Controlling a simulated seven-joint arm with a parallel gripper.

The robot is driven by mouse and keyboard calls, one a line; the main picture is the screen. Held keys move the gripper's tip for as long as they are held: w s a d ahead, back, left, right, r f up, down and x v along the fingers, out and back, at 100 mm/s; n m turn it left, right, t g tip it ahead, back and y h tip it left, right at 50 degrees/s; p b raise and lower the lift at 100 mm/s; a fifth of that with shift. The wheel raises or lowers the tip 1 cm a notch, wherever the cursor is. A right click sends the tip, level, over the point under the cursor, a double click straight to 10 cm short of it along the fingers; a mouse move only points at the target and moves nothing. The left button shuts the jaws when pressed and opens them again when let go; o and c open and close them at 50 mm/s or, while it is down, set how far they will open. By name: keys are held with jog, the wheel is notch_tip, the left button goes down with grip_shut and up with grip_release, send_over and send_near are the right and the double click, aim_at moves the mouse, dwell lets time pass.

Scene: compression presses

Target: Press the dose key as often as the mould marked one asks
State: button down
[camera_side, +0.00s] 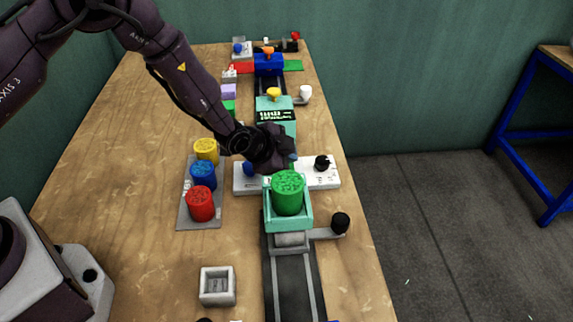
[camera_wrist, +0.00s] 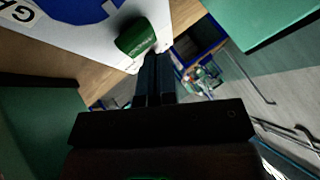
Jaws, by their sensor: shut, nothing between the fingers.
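A white panel (camera_side: 324,174) stands across the rail behind a teal carrier, with a black knob (camera_side: 322,162) at its right and a blue part at its left. In the wrist view a green key (camera_wrist: 135,38) sits on the white panel (camera_wrist: 70,30) near a blue printed disc. My gripper (camera_wrist: 154,62) is shut and empty, its fingertips just by the green key; whether they touch it I cannot tell. In the side view my gripper (camera_side: 290,158) hides the panel's middle. A green ribbed cylinder (camera_side: 288,192) stands in the teal carrier (camera_side: 288,224). I can read no mould mark.
Red (camera_side: 201,204), blue (camera_side: 203,177) and yellow (camera_side: 206,150) cylinders stand on a grey plate to the left. A teal machine with a lit display (camera_side: 276,115) is behind. A grey recessed block (camera_side: 217,286) lies in front. A black ball handle (camera_side: 341,223) sticks out right.

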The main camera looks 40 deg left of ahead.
jog(key=shift+r, duration=0.3)
jog(key=shift+r, duration=2.55)
